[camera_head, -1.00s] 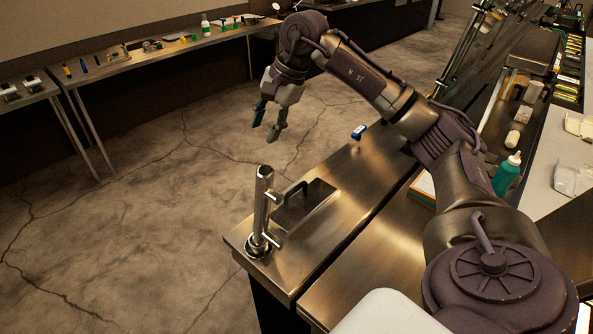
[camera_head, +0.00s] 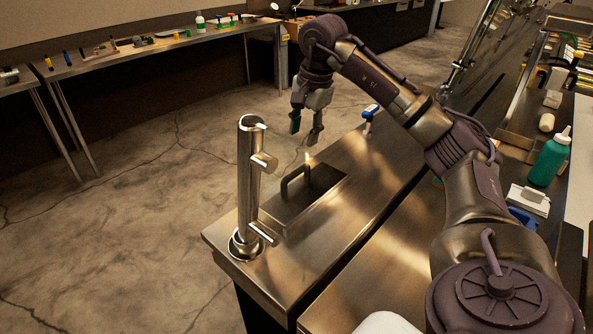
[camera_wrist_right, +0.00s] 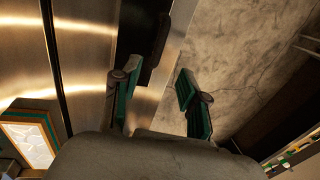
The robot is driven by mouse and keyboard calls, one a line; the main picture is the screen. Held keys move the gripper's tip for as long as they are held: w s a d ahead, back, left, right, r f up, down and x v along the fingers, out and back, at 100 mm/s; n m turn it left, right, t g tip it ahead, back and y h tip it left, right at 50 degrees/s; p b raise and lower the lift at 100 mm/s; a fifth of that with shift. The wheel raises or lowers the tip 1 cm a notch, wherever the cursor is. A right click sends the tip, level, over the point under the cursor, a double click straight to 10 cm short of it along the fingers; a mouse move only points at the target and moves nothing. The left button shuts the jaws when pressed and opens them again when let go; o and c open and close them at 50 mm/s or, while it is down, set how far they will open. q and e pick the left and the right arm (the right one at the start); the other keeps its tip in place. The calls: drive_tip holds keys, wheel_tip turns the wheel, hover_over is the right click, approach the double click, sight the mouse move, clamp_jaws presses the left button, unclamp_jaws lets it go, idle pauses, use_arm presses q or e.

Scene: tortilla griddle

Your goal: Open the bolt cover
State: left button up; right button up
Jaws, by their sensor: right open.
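The bolt cover appears to be the flat dark metal plate (camera_head: 325,194) with an upright looped handle (camera_head: 297,180), lying in the steel counter top behind the metal post. My right gripper (camera_head: 305,130) is open and empty, pointing down above and beyond the handle, apart from it. In the right wrist view, the two green-padded fingers (camera_wrist_right: 153,78) are spread. A dark shape (camera_wrist_right: 160,45), probably the handle, shows beyond them near the counter edge. My left gripper is not in view.
A shiny metal post (camera_head: 249,180) with side stubs stands at the counter's near-left corner, beside the cover. A blue-and-white item (camera_head: 370,113) sits farther back on the steel counter (camera_head: 375,190). A green bottle (camera_head: 549,160) stands at right. Open floor lies left.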

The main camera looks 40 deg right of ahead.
drive_tip(key=f, duration=0.4)
drive_tip(key=w+f, duration=0.1)
drive_tip(key=f, duration=0.2)
drive_tip(key=w+f+p, duration=0.1)
drive_tip(key=f, duration=0.3)
drive_tip(key=shift+w+f, duration=0.2)
drive_tip(key=shift+f, duration=0.15)
drive_tip(key=shift+a, duration=0.1)
clamp_jaws()
